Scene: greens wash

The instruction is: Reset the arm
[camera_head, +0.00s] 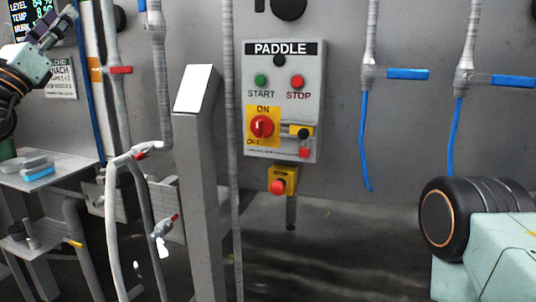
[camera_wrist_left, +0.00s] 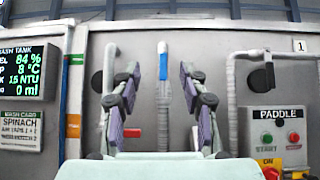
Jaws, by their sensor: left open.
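My left gripper (camera_head: 58,28) is raised at the top left of the head view, in front of the wall with the display. In the left wrist view its two fingers (camera_wrist_left: 158,78) stand wide apart with nothing between them. Behind that gap are the grey wall and a pipe with a blue handle (camera_wrist_left: 163,62). Part of my right arm shows at the lower right of the head view; its gripper is outside the picture.
The PADDLE control box (camera_head: 283,143) hangs on the wall with START, STOP and a red rotary switch. A grey post (camera_head: 200,190) stands in front. Pipes with blue-handled valves (camera_head: 407,73) line the wall. A metal shelf (camera_head: 75,172) holds blue and grey pads (camera_head: 37,171).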

